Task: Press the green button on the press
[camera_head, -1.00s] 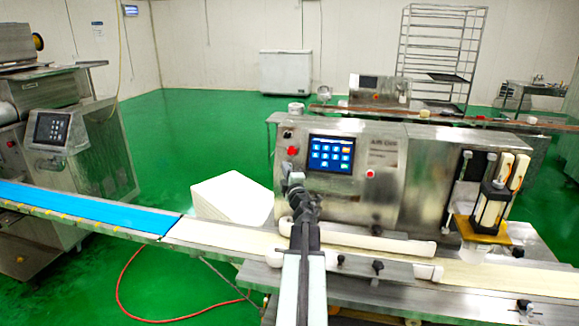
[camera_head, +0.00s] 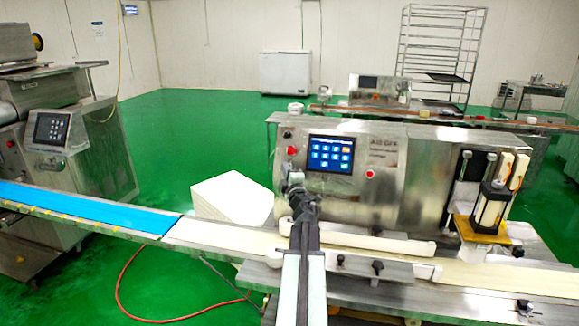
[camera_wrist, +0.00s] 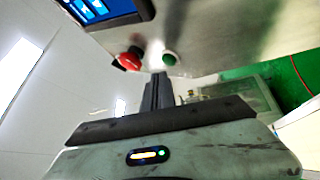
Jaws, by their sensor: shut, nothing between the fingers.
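The press (camera_head: 395,190) is a steel machine with a blue touch screen (camera_head: 331,153) and a red button (camera_head: 291,150) left of the screen. The green button (camera_wrist: 169,59) shows on the steel panel in the wrist view, beside the red mushroom button, which shows there too (camera_wrist: 130,58).
A pale conveyor belt (camera_head: 220,239) runs in front of the press, joined to a blue belt (camera_head: 85,207) at left. White guide bars (camera_head: 375,240) lie below my gripper. A white block (camera_head: 231,197) stands left of the press. Green floor is open behind at left.

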